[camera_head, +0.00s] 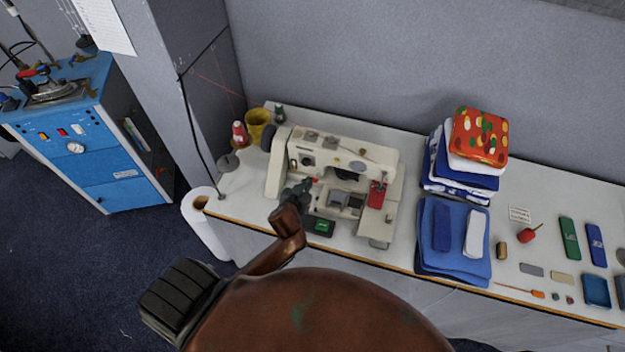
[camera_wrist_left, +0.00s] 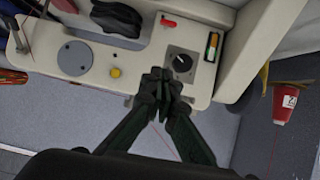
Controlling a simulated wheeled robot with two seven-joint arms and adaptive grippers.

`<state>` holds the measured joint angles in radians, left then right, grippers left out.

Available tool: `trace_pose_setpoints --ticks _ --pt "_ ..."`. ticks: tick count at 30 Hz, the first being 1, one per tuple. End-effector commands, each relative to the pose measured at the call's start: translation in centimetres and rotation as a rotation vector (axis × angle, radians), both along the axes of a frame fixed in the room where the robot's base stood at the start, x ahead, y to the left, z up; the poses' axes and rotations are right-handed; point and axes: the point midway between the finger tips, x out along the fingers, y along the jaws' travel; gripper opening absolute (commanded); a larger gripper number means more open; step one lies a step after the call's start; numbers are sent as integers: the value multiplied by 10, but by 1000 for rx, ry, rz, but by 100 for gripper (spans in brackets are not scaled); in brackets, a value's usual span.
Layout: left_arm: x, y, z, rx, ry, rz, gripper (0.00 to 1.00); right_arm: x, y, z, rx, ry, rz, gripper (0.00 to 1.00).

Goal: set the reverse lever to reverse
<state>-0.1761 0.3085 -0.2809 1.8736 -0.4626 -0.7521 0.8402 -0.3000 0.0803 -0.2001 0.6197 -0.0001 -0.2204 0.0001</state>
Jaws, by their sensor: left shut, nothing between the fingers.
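The cream sewing machine (camera_head: 372,153) stands at the left end of the long table. In the left wrist view its panel (camera_wrist_left: 138,55) carries a small red lever (camera_wrist_left: 168,22), which I take for the reverse lever. Whether it is set to reverse I cannot tell. A dark dial (camera_wrist_left: 182,62) and a yellow button (camera_wrist_left: 115,72) are on the same panel. My left gripper (camera_head: 311,184) is at the machine's front left. In the wrist view its closed, empty fingertips (camera_wrist_left: 161,76) are at the panel edge between button and dial, apart from the red lever. My right gripper is not in view.
A red thread cone (camera_head: 239,134) and a yellow cup (camera_head: 258,124) stand left of the machine. Folded cloths (camera_head: 455,238) and small tools lie to its right. A white roll (camera_head: 204,222) is at the table's left end. A grey wall (camera_head: 380,60) runs behind.

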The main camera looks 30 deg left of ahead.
Motion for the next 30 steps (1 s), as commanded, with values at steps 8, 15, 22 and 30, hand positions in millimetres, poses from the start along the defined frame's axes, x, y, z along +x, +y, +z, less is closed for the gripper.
trace_pose_setpoints --ticks 8,15,22,30 --pt "44 11 -23 2 1 0 0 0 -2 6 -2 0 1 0" --pt "81 19 -45 3 1 -1 0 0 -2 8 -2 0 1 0" --pt "69 17 -76 0 2 0 0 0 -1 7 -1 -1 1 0" --pt "67 16 -83 -1 1 0 0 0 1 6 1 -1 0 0"
